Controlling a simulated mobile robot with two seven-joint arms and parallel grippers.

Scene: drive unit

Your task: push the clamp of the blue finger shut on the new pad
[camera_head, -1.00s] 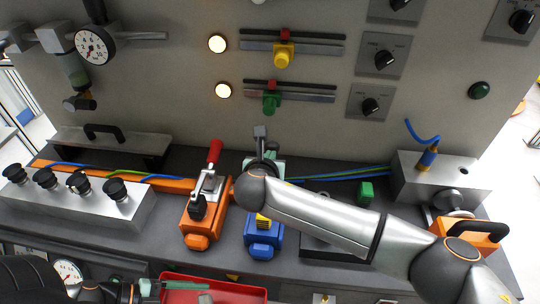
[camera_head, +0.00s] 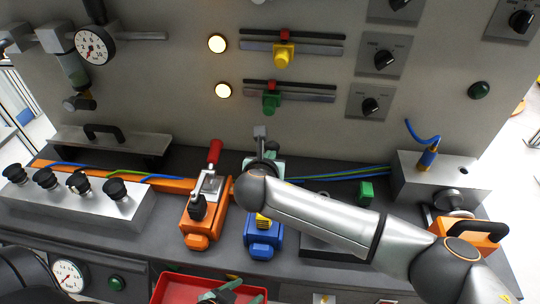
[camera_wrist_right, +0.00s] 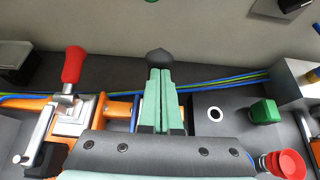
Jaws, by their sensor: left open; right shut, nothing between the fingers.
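The blue finger (camera_head: 263,243) stands on the bench, with a yellow ribbed part (camera_head: 263,220) on top. Its clamp is mostly hidden behind my right arm, so I cannot tell its state. My right gripper (camera_head: 272,165) is shut and empty above the back of the blue finger. In the right wrist view, its pale green fingers (camera_wrist_right: 160,95) are together, with a dark rounded knob (camera_wrist_right: 160,60) at their tips; contact is unclear. I cannot make out the new pad. My left gripper (camera_head: 234,290) is open over the red tray, partly cut off by the picture's bottom edge.
The orange finger (camera_head: 196,225), with its red-handled clamp (camera_head: 214,152), stands just left of the blue one. The red tray (camera_head: 175,288) is at the front. A green block (camera_head: 365,192) and a grey block (camera_head: 425,180) are to the right. Cables run along the back.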

